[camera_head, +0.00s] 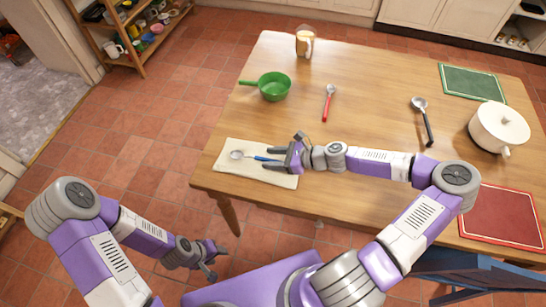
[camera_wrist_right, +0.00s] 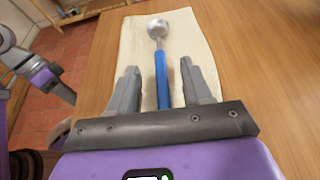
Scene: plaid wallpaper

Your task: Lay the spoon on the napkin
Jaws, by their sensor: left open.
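The blue-handled spoon (camera_head: 265,158) lies on the cream napkin (camera_head: 240,168) at the near left of the table, its metal bowl to the left. In the right wrist view the spoon (camera_wrist_right: 161,75) lies lengthwise over the napkin (camera_wrist_right: 130,45). My right gripper (camera_head: 292,157) is at the napkin's right side; in its wrist view the fingers (camera_wrist_right: 162,88) are open, with the blue handle between them and a gap on each side. The handle's end is hidden by the gripper body. My left gripper (camera_head: 211,262) is open and empty, off the table's near left edge.
A green pan (camera_head: 273,87), a red-handled spoon (camera_head: 329,102), a black-handled ladle or spoon (camera_head: 424,120), a mug (camera_head: 304,43) and a white pot (camera_head: 497,130) stand or lie on the table (camera_head: 370,105). Green (camera_head: 472,82) and red (camera_head: 502,216) mats lie at the right.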

